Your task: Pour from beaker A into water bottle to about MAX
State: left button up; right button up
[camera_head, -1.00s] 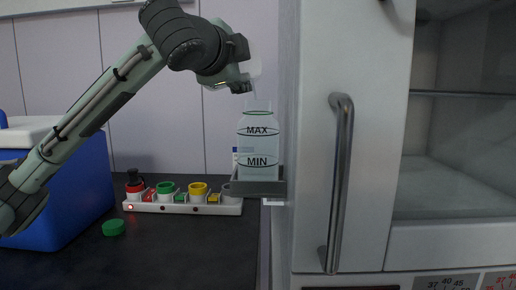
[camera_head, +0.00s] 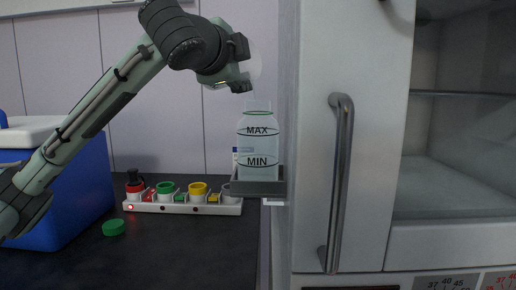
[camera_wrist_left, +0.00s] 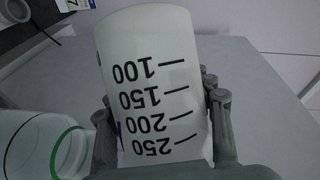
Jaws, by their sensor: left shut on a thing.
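My left gripper (camera_head: 243,68) is shut on beaker A, a clear beaker (camera_head: 256,58) that shows faintly just right of the fingers in the head view. In the left wrist view the beaker (camera_wrist_left: 155,85) sits between the fingers, with its marks 100 to 250 upside down. The water bottle (camera_head: 258,148) stands upright below the gripper, with MAX and MIN lines and a green ring near its shoulder. A clear vessel with a green ring (camera_wrist_left: 45,145), apparently the bottle, shows in the wrist view. The exact liquid level is hard to tell. My right gripper is not in view.
The bottle stands on a dark grey ledge (camera_head: 258,187) against the white cabinet (camera_head: 312,230) with its metal handle (camera_head: 340,180). A button strip (camera_head: 183,208), a green cap (camera_head: 113,227) and a blue box (camera_head: 85,195) are on the dark counter to the left.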

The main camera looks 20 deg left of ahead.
pick_arm(q)
jog(key=w+a+r+n+g, duration=0.1)
jog(key=w+a+r+n, duration=0.1)
jog(key=a+r, duration=0.2)
jog(key=shift+a+n+h, duration=0.3)
jog(key=shift+a, duration=0.85)
jog(key=shift+r, duration=0.15)
jog(key=n+g+h, duration=0.1)
jog(key=n, duration=0.2)
jog(key=n+g+h, duration=0.1)
jog(key=n+h, duration=0.1)
jog(key=n, duration=0.1)
jog(key=r+n+g+h, duration=0.1)
jog(key=n, duration=0.1)
jog(key=shift+n+h, duration=0.4)
